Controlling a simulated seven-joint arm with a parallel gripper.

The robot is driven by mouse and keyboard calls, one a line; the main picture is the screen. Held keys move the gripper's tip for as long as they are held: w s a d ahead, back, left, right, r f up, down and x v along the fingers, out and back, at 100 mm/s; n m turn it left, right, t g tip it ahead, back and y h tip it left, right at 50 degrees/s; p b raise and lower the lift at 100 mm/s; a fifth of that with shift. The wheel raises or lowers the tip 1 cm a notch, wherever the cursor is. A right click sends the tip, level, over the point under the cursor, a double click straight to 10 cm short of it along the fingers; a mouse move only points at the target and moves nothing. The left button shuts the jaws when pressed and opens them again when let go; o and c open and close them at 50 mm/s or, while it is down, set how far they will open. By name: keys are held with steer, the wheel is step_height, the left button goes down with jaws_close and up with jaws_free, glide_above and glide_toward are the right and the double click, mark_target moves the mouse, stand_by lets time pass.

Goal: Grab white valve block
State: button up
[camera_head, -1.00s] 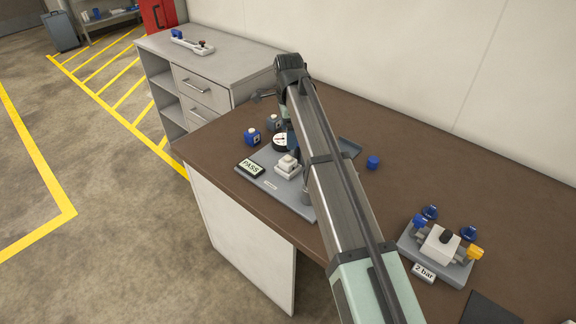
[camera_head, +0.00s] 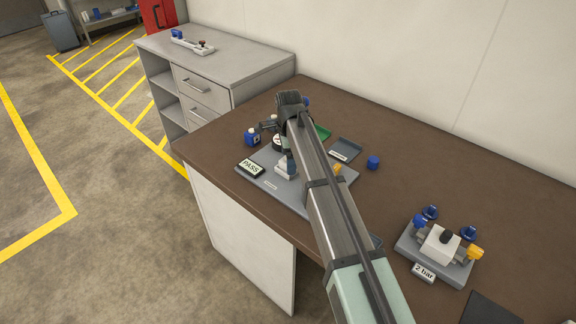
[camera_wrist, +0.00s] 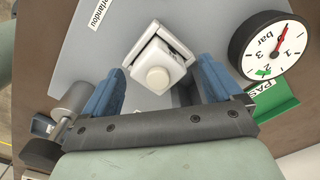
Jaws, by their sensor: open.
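A white block (camera_wrist: 165,52) with a round knob on top sits in a pale square seat on a grey plate (camera_wrist: 90,35) in the wrist view. In the head view this block (camera_head: 283,173) is partly hidden by my arm. My gripper (camera_wrist: 160,70) is open, with its blue fingers on either side of the block and gaps showing between. I cannot tell how far above the block the fingers are. A second white block (camera_head: 436,250), with a dark knob and blue and yellow fittings, sits on the right-hand grey base (camera_head: 409,244).
A gauge (camera_wrist: 270,48) and green tray (camera_wrist: 276,103) lie close on the right in the wrist view. A blue cap (camera_head: 373,162) and a grey tray (camera_head: 345,149) are on the brown bench, clear toward its back right.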

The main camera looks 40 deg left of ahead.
steer(key=shift+f, duration=0.25)
steer(key=c, duration=1.1)
steer(key=shift+r, duration=0.1)
